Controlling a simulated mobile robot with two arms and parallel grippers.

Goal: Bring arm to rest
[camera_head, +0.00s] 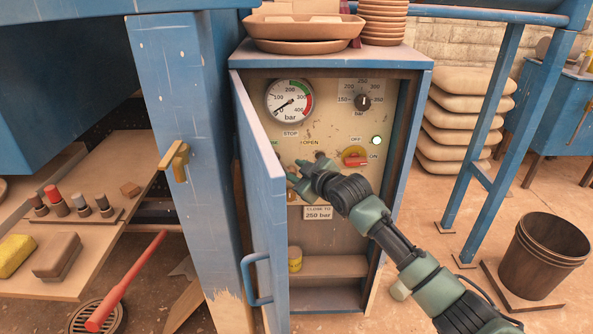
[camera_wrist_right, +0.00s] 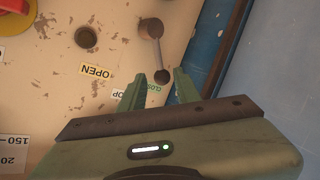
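My right arm reaches from the lower right in the head view into the open blue cabinet (camera_head: 418,95). My right gripper (camera_head: 306,172) is at the control panel (camera_head: 330,125), near its left side, and partly hides the controls there. In the right wrist view its two green fingers (camera_wrist_right: 160,88) are apart. A lever (camera_wrist_right: 156,50) with a brown round end lies just beyond the fingertips; its lower end is close to the gap between them. I cannot tell whether they touch. My left gripper is out of view.
The blue cabinet door (camera_head: 262,190) stands open left of my right gripper. A pressure gauge (camera_head: 289,101) reads near zero. A red switch (camera_head: 356,158) and a lit lamp (camera_head: 376,140) are to the right.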

